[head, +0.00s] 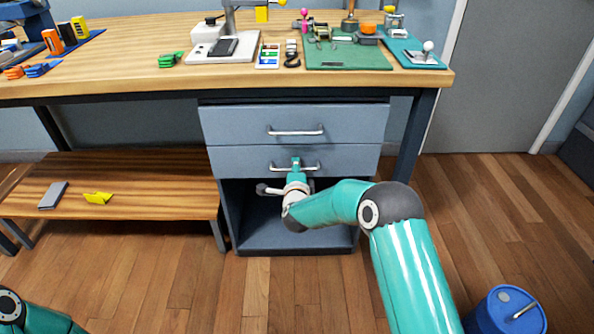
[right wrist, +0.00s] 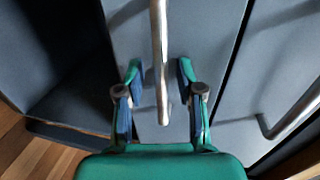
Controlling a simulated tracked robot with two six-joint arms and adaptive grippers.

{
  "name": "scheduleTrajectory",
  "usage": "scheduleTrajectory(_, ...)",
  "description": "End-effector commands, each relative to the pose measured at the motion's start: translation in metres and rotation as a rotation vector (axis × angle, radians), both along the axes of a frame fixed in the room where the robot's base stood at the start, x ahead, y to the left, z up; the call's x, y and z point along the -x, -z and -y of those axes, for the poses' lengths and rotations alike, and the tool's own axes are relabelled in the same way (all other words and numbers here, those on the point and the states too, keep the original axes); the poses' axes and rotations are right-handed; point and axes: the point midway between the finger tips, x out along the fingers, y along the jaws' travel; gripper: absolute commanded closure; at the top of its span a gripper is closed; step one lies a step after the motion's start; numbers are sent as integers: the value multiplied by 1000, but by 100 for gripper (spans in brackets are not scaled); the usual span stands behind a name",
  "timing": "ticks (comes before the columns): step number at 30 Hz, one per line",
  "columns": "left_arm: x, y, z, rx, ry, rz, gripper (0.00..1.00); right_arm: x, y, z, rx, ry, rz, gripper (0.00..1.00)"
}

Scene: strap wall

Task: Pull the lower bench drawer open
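The lower bench drawer (head: 235,161) is a grey-blue front with a silver bar handle (head: 312,168), and looks flush below the upper drawer (head: 235,125). In the right wrist view, the lower drawer's front (right wrist: 205,40) fills the middle and its handle (right wrist: 158,50) runs upright. My right gripper (right wrist: 159,70) is open, with one finger on each side of the handle and a gap to it on both sides. In the head view my right gripper (head: 296,165) is at that handle, largely hidden by its own wrist. My left gripper is out of view.
An open compartment (head: 265,235) lies under the drawers. The upper drawer's handle (head: 297,132) also shows in the right wrist view (right wrist: 290,117). A low wooden shelf (head: 150,190) stands left, a blue barrel (head: 500,315) at lower right. Floor in front is free.

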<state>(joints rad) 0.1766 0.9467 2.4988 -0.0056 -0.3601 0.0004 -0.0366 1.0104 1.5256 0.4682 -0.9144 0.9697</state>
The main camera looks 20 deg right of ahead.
Motion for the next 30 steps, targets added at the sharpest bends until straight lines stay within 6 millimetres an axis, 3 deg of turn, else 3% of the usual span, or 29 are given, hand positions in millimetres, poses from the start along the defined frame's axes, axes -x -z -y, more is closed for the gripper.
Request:
scheduleTrajectory(5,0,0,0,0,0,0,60,0,0,0,0,0,0,65)
scheduleTrajectory(9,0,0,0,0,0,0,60,0,0,0,-1,1,0,88)
scheduleTrajectory(12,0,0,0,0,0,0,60,0,0,0,-1,1,-1,100)
scheduleTrajectory(21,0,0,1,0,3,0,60,1,1,7,-1,3,-3,100)
scheduleTrajectory(30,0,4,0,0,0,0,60,2,3,-4,-2,1,-5,100)
